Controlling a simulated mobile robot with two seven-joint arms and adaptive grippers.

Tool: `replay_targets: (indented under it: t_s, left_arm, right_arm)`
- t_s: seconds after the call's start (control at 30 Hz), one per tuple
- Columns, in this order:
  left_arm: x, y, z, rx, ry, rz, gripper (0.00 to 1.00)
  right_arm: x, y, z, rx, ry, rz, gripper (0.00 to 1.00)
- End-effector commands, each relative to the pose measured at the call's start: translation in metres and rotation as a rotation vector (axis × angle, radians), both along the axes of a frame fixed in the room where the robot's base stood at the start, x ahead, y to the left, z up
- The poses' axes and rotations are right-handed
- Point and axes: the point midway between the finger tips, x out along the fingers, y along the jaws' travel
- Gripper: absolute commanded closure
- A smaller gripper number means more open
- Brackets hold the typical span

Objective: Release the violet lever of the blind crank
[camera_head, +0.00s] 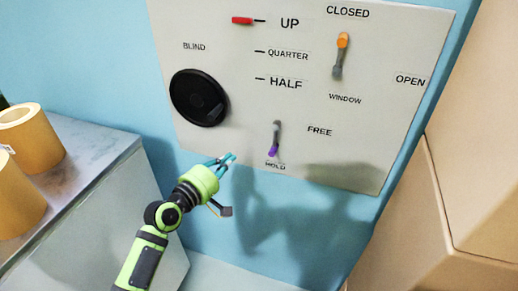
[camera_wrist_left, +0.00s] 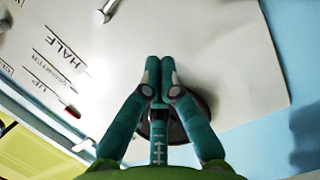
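The violet lever (camera_head: 274,140) is on the white wall panel in the head view. Its grey arm hangs down and its violet tip points at the HOLD label. My left gripper (camera_head: 231,158) is to the left of the lever and slightly below it, apart from it. In the left wrist view its teal fingertips (camera_wrist_left: 160,66) are together with nothing visible between them. A grey lever part (camera_wrist_left: 107,11) at that view's top edge appears to belong to the violet lever. The black blind crank disc (camera_head: 199,97) is above the gripper. My right gripper is not in view.
A red marker (camera_head: 242,20) is beside UP on the blind scale. An orange-tipped window lever (camera_head: 341,55) points up toward CLOSED. A grey counter (camera_head: 92,150) with kraft rolls (camera_head: 30,138) is at left. Cardboard boxes (camera_head: 490,130) stand at right.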

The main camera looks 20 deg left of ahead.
Motion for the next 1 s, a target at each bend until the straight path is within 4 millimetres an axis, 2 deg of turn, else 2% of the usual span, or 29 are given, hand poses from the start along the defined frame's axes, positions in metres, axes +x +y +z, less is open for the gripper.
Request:
replay_targets:
  t_s: [0.3, 0.43, 0.5, 0.7, 1.0]
  left_arm:
    - [0.064, -0.018, 0.0, -0.002, -0.003, 0.0, 1.0]
    - [0.086, -0.024, -0.002, 0.0, -0.001, 0.001, 1.0]
    - [0.081, -0.04, -0.003, -0.004, 0.003, -0.004, 1.0]
    - [0.08, -0.058, -0.009, 0.0, 0.0, 0.0, 1.0]
    - [0.08, -0.063, -0.011, 0.001, 0.0, 0.0, 1.0]
  right_arm:
    - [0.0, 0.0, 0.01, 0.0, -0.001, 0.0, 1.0]
    - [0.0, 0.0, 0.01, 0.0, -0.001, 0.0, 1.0]
    - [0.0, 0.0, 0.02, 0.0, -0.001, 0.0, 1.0]
    - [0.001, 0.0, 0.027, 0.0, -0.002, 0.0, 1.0]
    - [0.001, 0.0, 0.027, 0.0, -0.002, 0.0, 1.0]
